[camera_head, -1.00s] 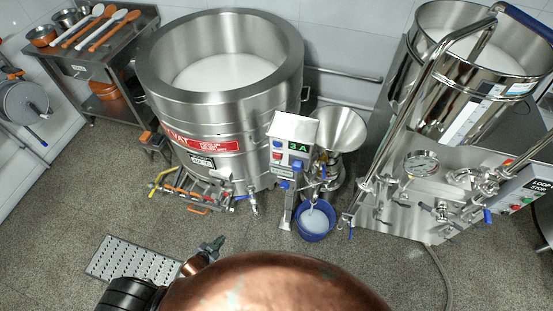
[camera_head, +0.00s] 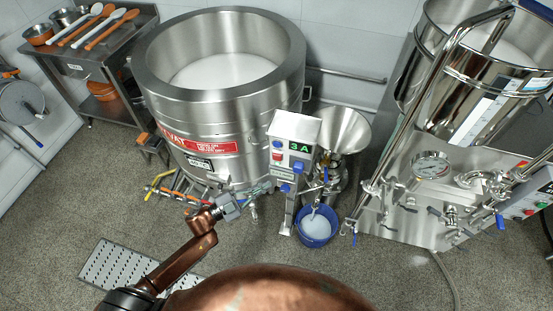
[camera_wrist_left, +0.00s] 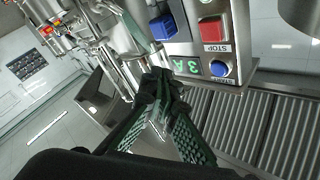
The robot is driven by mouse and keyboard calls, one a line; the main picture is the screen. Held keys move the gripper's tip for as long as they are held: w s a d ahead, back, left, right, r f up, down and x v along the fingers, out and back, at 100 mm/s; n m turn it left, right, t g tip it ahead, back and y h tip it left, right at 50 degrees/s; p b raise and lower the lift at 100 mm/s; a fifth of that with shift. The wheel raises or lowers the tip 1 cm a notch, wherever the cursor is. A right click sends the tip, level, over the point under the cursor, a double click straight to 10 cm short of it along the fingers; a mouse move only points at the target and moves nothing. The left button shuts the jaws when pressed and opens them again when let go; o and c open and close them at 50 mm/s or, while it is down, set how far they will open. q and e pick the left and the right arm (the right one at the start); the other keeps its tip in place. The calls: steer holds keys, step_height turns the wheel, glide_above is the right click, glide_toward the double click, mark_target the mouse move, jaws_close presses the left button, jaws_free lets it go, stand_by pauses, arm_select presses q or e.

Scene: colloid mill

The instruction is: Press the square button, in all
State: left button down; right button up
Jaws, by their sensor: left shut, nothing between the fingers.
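The square button is the red STOP button (camera_wrist_left: 212,28) on the grey control box (camera_head: 293,130) of the mill; it also shows small in the head view (camera_head: 277,157). Beside it are a round blue START button (camera_wrist_left: 219,68), a green 3 A display (camera_wrist_left: 187,66) and a blue control (camera_wrist_left: 163,27). My left gripper (camera_head: 264,186) is shut and empty, below and left of the box in the head view. In the left wrist view its dark green fingertips (camera_wrist_left: 162,84) meet below the display, apart from the red button. My right gripper is out of view.
A large steel vat (camera_head: 225,110) stands behind and left of the box. A steel funnel (camera_head: 343,130) and a blue bucket (camera_head: 316,228) with white liquid are to the right. A steel machine (camera_head: 430,190) stands farther right. A floor grate (camera_head: 110,268) lies front left.

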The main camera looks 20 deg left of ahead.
mark_target(277, 157)
arm_select(q)
steer(key=shift+w, duration=0.1)
steer(key=w+b, duration=0.3)
steer(key=w, duration=0.5)
steer(key=shift+w+b, duration=0.3)
steer(key=shift+w, duration=0.05)
steer(key=shift+d, duration=0.1)
stand_by(0.6)
stand_by(0.7)
steer(key=shift+w, duration=0.45)
